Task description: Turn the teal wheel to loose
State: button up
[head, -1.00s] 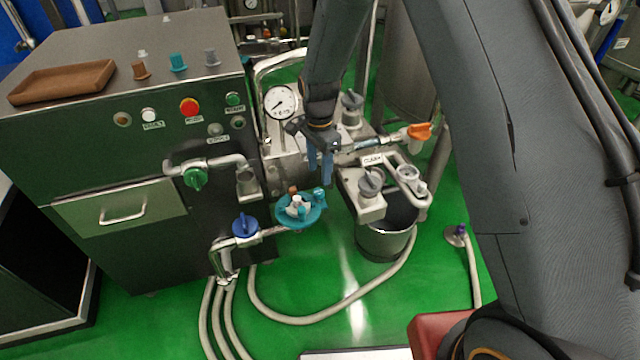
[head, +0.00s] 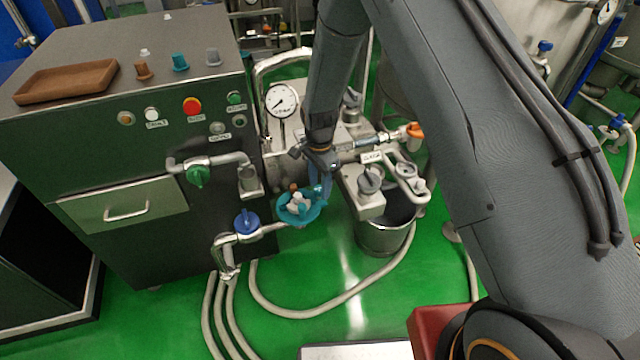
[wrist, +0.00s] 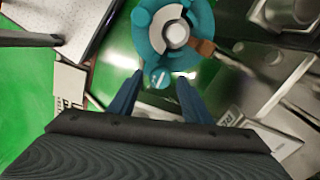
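The teal wheel (head: 285,211) is at the end of a pipe in front of the machine, with a pale hub and a brown tab (wrist: 204,47). In the wrist view the wheel (wrist: 203,22) fills the top middle. A round teal knob (wrist: 157,79) on its near rim lies between my fingertips. My gripper (head: 322,190) is at the right side of the wheel, pointing down. In the wrist view its two blue fingers stand apart, one on each side of the knob. I cannot tell whether they touch it. Any loose marking is not readable.
A blue valve handle (head: 246,222) is left of the wheel on the same pipe. A green valve (head: 198,175) is on the cabinet front. Right of my gripper are a grey knob (head: 370,179) and a steel bucket (head: 383,238). Hoses lie on the green floor.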

jog(key=c, duration=1)
jog(key=shift+n, duration=0.3)
jog(key=n+b, duration=0.2)
jog(key=n, duration=0.2)
jog(key=shift+w, duration=0.1)
jog(key=n+b, duration=0.2)
jog(key=n, duration=0.4)
jog(key=shift+a, duration=0.1)
jog(key=n, duration=0.3)
jog(key=shift+n+b, duration=0.3)
jog(key=shift+b, duration=0.1)
jog(key=n, duration=0.3)
jog(key=shift+a+n+b, duration=0.1)
jog(key=shift+n+b, duration=0.2)
jog(key=shift+b, duration=0.1)
jog(key=n+b, duration=0.1)
jog(key=n, duration=0.5)
